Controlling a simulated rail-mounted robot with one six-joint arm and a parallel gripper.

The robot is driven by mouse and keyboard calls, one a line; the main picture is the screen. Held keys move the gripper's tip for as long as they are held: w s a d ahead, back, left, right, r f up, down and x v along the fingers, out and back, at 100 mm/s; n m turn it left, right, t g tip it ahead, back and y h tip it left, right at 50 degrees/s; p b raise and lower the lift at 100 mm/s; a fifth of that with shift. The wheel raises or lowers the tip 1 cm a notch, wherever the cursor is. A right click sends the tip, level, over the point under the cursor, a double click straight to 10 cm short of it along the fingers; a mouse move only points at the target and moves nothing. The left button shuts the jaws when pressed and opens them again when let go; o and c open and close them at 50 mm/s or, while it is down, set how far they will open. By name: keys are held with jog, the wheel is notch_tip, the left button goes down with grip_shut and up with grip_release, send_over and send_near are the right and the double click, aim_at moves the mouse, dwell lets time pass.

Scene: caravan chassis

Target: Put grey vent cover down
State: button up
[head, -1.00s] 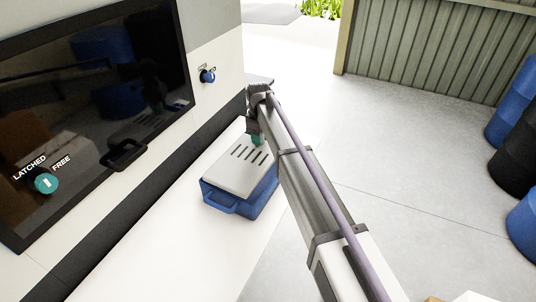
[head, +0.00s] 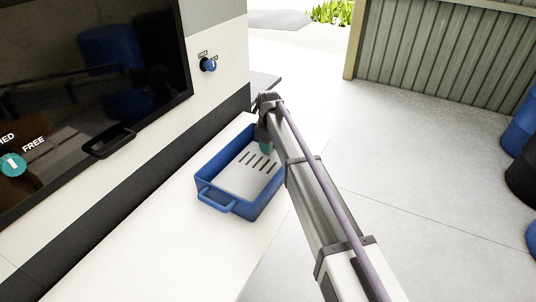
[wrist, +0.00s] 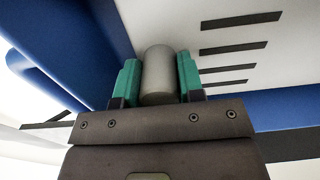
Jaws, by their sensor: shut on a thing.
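The grey vent cover (head: 243,183), a pale flat plate with several dark slots, lies flat within the walls of an open blue bin (head: 201,193) in the head view. My gripper (head: 266,148) is at the cover's far right end. In the wrist view the teal jaws of my gripper (wrist: 158,78) are shut on a grey cylindrical knob at the slotted cover (wrist: 250,62). Blue bin walls (wrist: 62,38) show beside and behind it. Whether the cover touches the bin's floor is hidden.
The bin stands on a white bench (head: 150,238) with bare room in front of it. A caravan wall with a dark window (head: 90,80), its black handle (head: 109,143) and a blue knob (head: 208,64) rises to the left. Barrels (head: 522,175) stand far right.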

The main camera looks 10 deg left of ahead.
jog(key=shift+f, duration=0.3)
jog(key=shift+c, duration=0.4)
jog(key=shift+f, duration=0.2)
jog(key=o, duration=1.1)
jog(key=shift+c, duration=0.2)
jog(key=shift+r, duration=0.15)
notch_tip(320, 180, up, 12)
jog(key=p, duration=1.3)
jog(key=shift+r, duration=0.2)
jog(key=shift+f, duration=0.15)
